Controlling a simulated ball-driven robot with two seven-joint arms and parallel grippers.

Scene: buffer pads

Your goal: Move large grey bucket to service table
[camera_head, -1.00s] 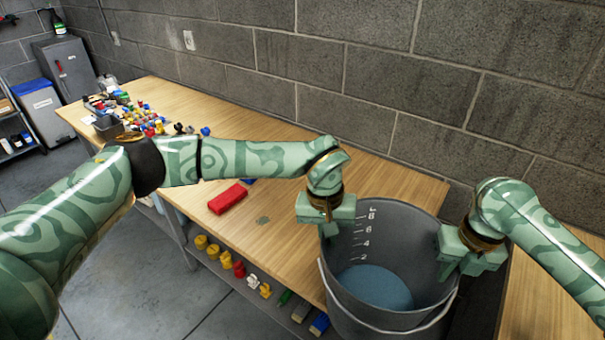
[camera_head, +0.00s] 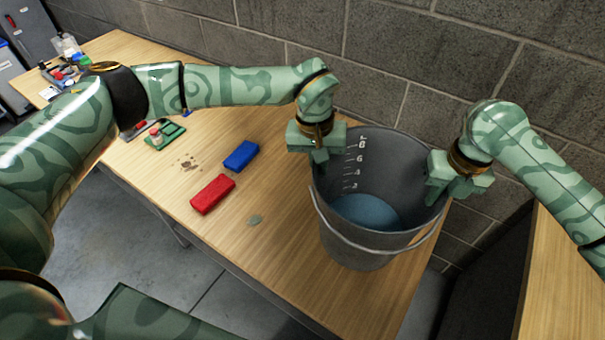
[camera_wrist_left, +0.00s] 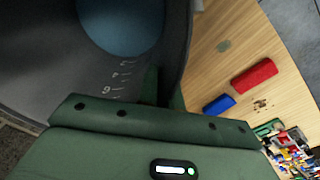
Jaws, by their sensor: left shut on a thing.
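The large grey bucket (camera_head: 370,248) is upright over the right end of the wooden table (camera_head: 285,240). It has white volume marks inside, a blue-looking bottom and a wire handle hanging at its front. I cannot tell whether its base touches the tabletop. My left gripper (camera_head: 318,150) is shut on the bucket's left rim. In the left wrist view the bucket's inner wall (camera_wrist_left: 60,60) lies right at that gripper. My right gripper (camera_head: 450,185) is at the right rim, with fingers around it; whether they are shut is hidden.
A red block (camera_head: 212,194) and a blue block (camera_head: 241,155) lie left of the bucket. Small parts (camera_head: 65,72) crowd the table's far left end. A block wall (camera_head: 445,70) stands behind. Another wooden top (camera_head: 565,270) is at the right, past a dark gap.

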